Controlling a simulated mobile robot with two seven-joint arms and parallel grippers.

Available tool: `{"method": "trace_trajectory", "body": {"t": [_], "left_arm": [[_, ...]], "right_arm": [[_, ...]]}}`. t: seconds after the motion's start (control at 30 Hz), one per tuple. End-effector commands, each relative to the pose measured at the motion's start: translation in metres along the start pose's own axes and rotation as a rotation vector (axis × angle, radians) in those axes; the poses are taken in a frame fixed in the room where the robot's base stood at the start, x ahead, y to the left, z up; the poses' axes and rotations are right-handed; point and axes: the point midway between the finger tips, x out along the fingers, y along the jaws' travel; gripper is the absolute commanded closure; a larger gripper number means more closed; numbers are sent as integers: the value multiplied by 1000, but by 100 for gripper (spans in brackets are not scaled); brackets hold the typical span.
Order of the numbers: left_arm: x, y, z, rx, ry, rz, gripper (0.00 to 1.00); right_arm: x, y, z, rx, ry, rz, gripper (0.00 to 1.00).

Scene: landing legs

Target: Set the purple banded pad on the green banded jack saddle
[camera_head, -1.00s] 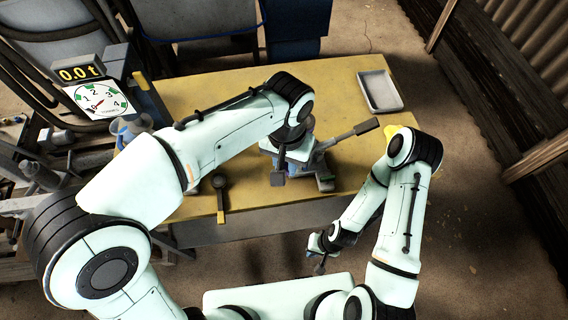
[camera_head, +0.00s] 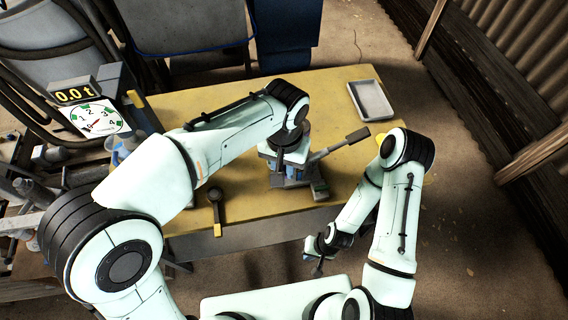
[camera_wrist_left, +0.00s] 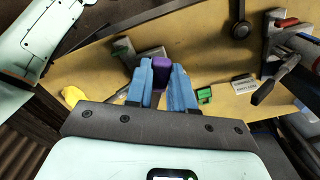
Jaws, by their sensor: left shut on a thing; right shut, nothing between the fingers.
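My left gripper (camera_wrist_left: 160,88) has blue fingers closed on the purple pad (camera_wrist_left: 162,63) in the left wrist view. In the head view this gripper is over the middle of the yellow bench, largely covered by its own wrist. A grey jack with a lever (camera_head: 340,144) stands on the bench below it. Grey parts also show behind the pad in the left wrist view (camera_wrist_left: 150,53). Its saddle and any green band are hidden, so I cannot tell whether pad and saddle touch. My right gripper (camera_head: 314,262) is shut and empty, low in front of the bench.
A grey tray (camera_head: 371,100) lies at the bench's right end. A black round-headed tool (camera_head: 215,205) lies near the front edge. A small green object (camera_wrist_left: 204,95) and white label (camera_wrist_left: 243,83) lie near my left gripper. A gauge (camera_head: 98,118) and 0.0 t display (camera_head: 76,95) stand left.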

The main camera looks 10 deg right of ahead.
Motion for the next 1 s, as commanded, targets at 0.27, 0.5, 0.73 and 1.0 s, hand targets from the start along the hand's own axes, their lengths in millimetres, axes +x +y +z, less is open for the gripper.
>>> {"method": "trace_trajectory", "body": {"t": [0.27, 0.5, 0.73, 1.0], "left_arm": [[0, -1, -1, 0, 1, 0, 100], [0, -1, -1, 0, 1, 0, 100], [4, -1, -1, 0, 0, 0, 100], [6, -1, -1, 0, 1, 0, 48]], "right_arm": [[-1, -1, -2, -1, 2, -1, 100], [-1, -1, -1, -1, 2, -1, 100], [0, 0, 0, 0, 0, 0, 100], [1, 1, 1, 1, -2, 1, 100]]}}
